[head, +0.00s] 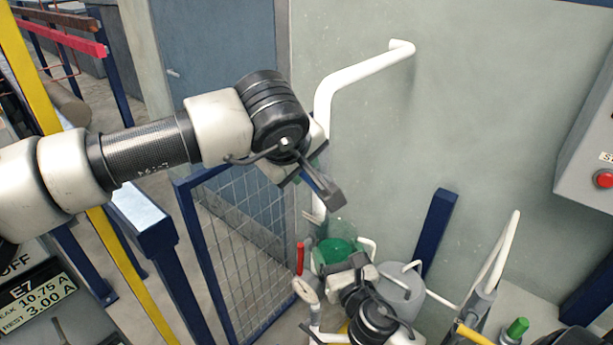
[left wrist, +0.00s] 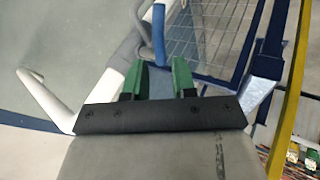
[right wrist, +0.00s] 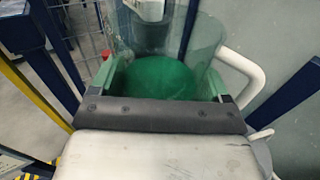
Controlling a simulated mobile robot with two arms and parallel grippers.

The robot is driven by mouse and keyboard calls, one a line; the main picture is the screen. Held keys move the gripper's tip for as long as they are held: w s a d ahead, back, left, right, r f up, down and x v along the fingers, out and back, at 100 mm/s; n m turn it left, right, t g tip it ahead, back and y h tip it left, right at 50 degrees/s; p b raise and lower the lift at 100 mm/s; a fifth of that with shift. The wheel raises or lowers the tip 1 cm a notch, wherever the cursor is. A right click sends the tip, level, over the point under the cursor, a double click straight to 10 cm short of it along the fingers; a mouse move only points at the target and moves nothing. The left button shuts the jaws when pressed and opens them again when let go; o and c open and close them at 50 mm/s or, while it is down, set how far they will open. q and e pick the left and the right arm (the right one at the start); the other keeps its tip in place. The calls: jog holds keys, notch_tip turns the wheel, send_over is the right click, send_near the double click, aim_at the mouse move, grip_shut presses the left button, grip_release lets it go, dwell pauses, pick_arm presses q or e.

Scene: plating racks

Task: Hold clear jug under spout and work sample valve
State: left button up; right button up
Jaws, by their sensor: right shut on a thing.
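The clear jug (head: 336,228) has green in its lower part and stands upright at lower centre. My right gripper (head: 345,265) is shut on it. In the right wrist view the jug (right wrist: 205,50) sits between the green fingers (right wrist: 163,82), below the white spout end (right wrist: 150,9). The white pipe (head: 350,75) leaves the wall and passes behind my left gripper (head: 312,178). In the left wrist view the left fingers (left wrist: 158,80) are apart and empty. A blue lever (left wrist: 158,35), apparently the valve handle, lies just beyond them. The valve body is mostly hidden.
A mesh panel with a blue frame (head: 188,215) stands left of the jug. A grey box with a red button (head: 603,179) hangs at right.

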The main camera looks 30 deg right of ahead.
aim_at(306, 175)
pick_arm(q)
jog(key=x, duration=0.6)
jog(key=shift+w+d+f, duration=0.15)
jog(key=shift+d+f, duration=0.05)
jog(key=shift+f, duration=0.05)
grip_shut()
